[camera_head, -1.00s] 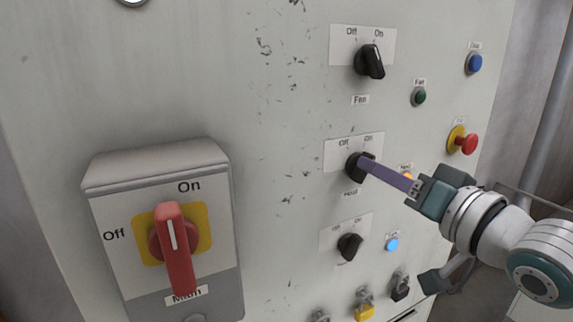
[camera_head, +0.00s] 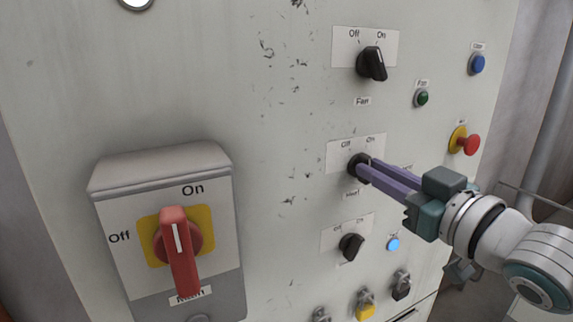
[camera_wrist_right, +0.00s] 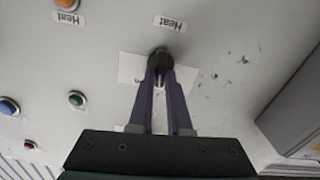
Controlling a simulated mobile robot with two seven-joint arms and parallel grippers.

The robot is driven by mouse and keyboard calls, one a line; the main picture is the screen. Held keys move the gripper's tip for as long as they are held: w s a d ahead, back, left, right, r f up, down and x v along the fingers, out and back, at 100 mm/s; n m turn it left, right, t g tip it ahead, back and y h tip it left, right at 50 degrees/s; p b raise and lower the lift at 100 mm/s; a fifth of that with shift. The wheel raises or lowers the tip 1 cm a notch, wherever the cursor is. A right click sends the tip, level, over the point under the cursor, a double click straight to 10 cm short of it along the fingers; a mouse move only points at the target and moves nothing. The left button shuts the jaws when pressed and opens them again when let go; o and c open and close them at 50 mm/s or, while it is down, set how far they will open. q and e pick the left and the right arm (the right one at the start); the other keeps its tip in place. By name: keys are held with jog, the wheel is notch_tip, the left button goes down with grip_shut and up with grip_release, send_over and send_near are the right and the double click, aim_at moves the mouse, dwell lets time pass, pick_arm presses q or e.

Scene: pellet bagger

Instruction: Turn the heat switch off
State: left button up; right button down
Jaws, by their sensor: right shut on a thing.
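The heat switch (camera_head: 355,166) is a black rotary knob on a white plate marked Off and On, above a "Heat" label, in the middle of the panel. My right gripper (camera_head: 365,168) is shut on this knob, with its purple fingers on either side of it. The fingers hide much of the knob in the head view, so its pointer cannot be read there. In the right wrist view the knob (camera_wrist_right: 160,58) sits between the two fingertips, near the upside-down "Heat" label. My left gripper is not in view.
The black fan switch (camera_head: 371,64) is above and another black knob (camera_head: 351,246) is below. A red main handle (camera_head: 178,250) is at left. A red emergency button (camera_head: 470,144), blue button (camera_head: 477,64) and green fan light (camera_head: 421,98) are at right.

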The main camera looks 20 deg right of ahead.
jog(key=shift+a+n, duration=0.15)
jog(key=shift+n, duration=1.95)
jog(key=c, duration=0.9)
grip_release()
jog(key=shift+o, duration=0.2)
jog(key=shift+s, duration=0.15)
jog(key=s+b, duration=0.3)
jog(key=s, duration=0.6)
jog(key=shift+s+d, duration=0.35)
jog(key=shift+d, duration=0.05)
